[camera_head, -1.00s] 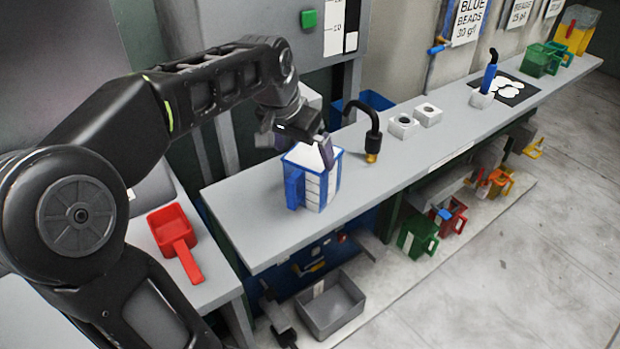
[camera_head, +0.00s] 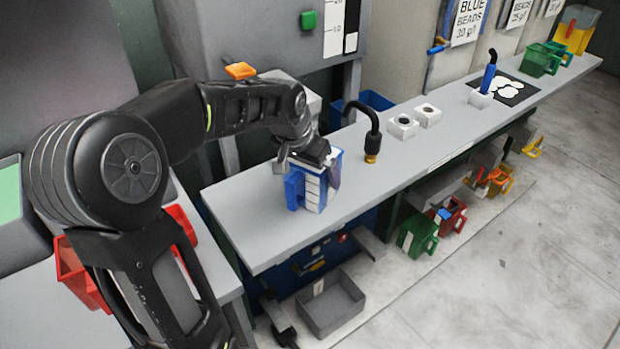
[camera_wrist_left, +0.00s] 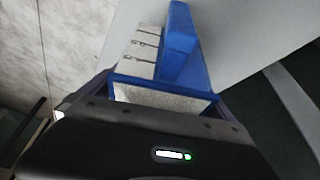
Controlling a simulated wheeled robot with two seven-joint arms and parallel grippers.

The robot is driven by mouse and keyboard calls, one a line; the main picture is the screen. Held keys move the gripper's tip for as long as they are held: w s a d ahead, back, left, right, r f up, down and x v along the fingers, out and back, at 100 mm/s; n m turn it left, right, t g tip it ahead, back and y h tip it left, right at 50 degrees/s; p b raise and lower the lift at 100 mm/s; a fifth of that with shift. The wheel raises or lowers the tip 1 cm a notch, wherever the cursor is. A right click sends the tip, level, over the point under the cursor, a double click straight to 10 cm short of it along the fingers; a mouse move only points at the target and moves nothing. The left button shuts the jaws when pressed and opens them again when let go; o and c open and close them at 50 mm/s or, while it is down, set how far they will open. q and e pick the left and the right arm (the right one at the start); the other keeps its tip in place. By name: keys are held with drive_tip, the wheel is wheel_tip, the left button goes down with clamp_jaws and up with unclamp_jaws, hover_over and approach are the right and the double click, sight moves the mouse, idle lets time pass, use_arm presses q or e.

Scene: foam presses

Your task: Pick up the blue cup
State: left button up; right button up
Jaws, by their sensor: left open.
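The blue cup (camera_head: 316,186) stands upright near the left end of the long grey bench, with a white scale strip on its side and its blue handle at the left. My left gripper (camera_head: 312,166) is right over the cup, low at its rim, and its near finger is at the cup's right side. In the left wrist view the cup (camera_wrist_left: 182,62) lies between the two open fingers, with pale contents showing inside the rim. I cannot tell whether the fingers touch it. My right gripper is not in view.
A black curved spout (camera_head: 372,135) stands on the bench just right of the cup. White blocks (camera_head: 403,127) are farther along. A red scoop (camera_head: 183,224) is partly hidden behind my arm. A grey bin (camera_head: 333,304) sits below the bench. The bench front near the cup is clear.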

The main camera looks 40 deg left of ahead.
use_arm(q)
drive_tip(key=shift+w+f, duration=0.2)
drive_tip(key=shift+f, duration=0.25)
drive_tip(key=shift+c, duration=0.6)
drive_tip(key=c, duration=1.2)
drive_tip(key=shift+r, duration=0.1)
drive_tip(key=shift+r, duration=0.85)
drive_tip(key=s+d+r+b, duration=0.1)
drive_tip(key=s+b, duration=0.2)
drive_tip(key=s, duration=1.5)
drive_tip(key=shift+d+r, duration=0.35)
drive_tip(key=shift+d, duration=0.05)
